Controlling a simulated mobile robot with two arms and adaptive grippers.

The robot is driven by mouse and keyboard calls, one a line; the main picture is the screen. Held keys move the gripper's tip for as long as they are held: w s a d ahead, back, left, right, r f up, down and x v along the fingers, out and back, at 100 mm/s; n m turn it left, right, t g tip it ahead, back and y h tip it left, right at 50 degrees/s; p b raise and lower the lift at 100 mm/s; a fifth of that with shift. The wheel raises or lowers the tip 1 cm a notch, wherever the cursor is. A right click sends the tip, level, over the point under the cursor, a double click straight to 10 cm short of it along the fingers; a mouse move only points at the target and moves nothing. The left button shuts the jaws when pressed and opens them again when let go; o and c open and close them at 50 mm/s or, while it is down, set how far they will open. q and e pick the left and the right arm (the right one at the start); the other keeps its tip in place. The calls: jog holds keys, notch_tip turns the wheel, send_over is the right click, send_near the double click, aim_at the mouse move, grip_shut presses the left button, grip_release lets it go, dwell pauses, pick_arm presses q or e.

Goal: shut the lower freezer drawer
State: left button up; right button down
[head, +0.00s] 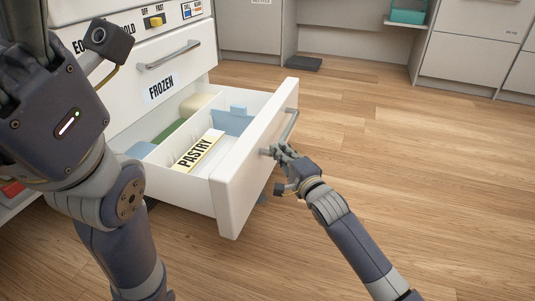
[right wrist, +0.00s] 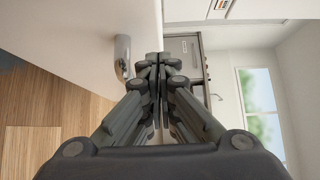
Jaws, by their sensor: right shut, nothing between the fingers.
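The lower freezer drawer (head: 232,190) is white and stands pulled well out of the cabinet. Its grey bar handle (head: 291,125) is on the front panel. Inside are a "PASTRY" label (head: 196,151) and blue and green contents. My right gripper (head: 275,150) is shut and empty at the front panel, close to the handle's near end. In the right wrist view the shut fingers (right wrist: 157,62) are beside the white panel (right wrist: 90,30), with the handle end (right wrist: 122,55) to their left. I cannot tell whether they touch. My left arm fills the left side; its fingers are not clearly visible.
Above is a closed drawer labelled "FROZEN" (head: 161,88) with its own handle (head: 169,55). A yellow switch (head: 156,22) sits higher up. The wooden floor (head: 400,150) in front is clear. Grey cabinets (head: 470,55) and a dark flat object (head: 291,63) are at the back.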

aim_at(259, 138)
jog(key=a+b, duration=0.1)
jog(key=a, duration=0.1)
jog(key=w+a+b, duration=0.1)
jog(key=b, duration=0.1)
jog(key=shift+a, duration=0.35)
dwell(0.4)
